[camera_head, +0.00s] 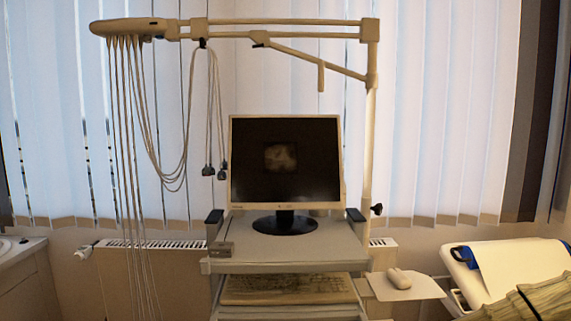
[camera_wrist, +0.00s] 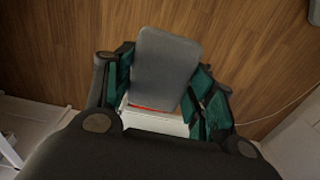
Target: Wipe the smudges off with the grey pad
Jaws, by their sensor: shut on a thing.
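In the wrist view my gripper (camera_wrist: 164,84) has dark, green-lined fingers on both sides of a grey pad (camera_wrist: 166,62) and is shut on it. The pad is a rounded rectangle that sticks out beyond the fingertips. A thin red strip and a pale surface show just below the pad, between the fingers; I cannot tell what they belong to. The head view shows neither my gripper nor the pad. I cannot make out any smudges in either view.
In the head view a cart (camera_head: 325,252) carries a monitor (camera_head: 285,165) showing a small dim picture. A keyboard (camera_head: 285,289) lies on its lower shelf and a mouse (camera_head: 398,278) on a side tray. Cables (camera_head: 125,150) hang from an overhead arm. A wooden surface (camera_wrist: 60,50) fills much of the wrist view.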

